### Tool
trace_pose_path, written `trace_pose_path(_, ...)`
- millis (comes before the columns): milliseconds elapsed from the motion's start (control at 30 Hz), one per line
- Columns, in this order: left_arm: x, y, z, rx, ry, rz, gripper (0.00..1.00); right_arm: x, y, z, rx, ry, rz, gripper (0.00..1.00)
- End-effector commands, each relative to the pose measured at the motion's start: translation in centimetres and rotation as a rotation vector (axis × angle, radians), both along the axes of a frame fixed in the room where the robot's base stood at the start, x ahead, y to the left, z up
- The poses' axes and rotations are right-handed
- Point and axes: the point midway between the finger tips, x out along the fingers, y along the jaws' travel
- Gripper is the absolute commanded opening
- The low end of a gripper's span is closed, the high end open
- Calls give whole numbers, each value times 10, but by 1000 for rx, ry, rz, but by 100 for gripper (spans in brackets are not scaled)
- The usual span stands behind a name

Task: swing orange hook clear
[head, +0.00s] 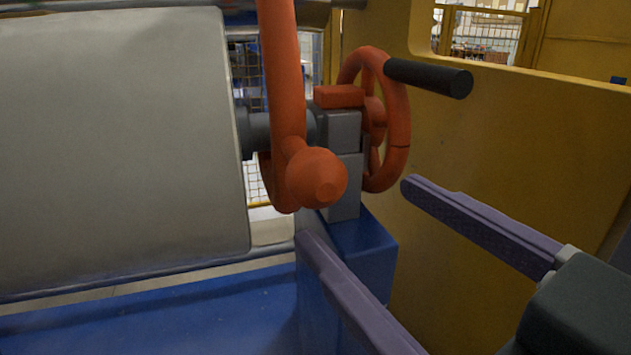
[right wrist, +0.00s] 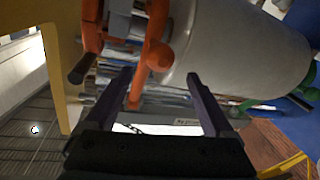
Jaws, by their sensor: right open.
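The orange hook (head: 283,80) comes down from the top of the head view, in front of the end of the grey roller (head: 115,145), and ends in a thick knob (head: 317,178). My right gripper (head: 354,212) is open, its two purple fingers pointing at the hook from the lower right. It looks empty and apart from the knob. In the right wrist view the hook (right wrist: 158,35) shows beyond and between the open fingertips (right wrist: 160,75). I cannot tell how deep the gap is. My left gripper is out of view.
An orange handwheel (head: 400,125) with a black handle (head: 430,78) stands just right of the hook. A yellow wall panel (head: 520,160) closes the right side. A blue frame (head: 150,320) runs below the roller. A wooden surface (right wrist: 268,143) shows at the wrist view's lower right.

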Motion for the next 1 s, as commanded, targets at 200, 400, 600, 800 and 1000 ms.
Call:
trace_pose_path(200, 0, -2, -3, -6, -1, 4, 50, 33, 19, 2, 1, -4, 0, 88)
trace_pose_path(400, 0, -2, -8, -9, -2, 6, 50, 61, 34, 0, 0, -2, 0, 88)
trace_pose_path(600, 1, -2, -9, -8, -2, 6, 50, 74, 41, 0, 0, 1, 0, 88)
trace_pose_path(800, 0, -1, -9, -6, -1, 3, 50, 75, 42, 1, 0, 2, 0, 88)
trace_pose_path(1000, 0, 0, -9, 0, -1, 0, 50, 75, 42, 1, -1, 2, 0, 75)
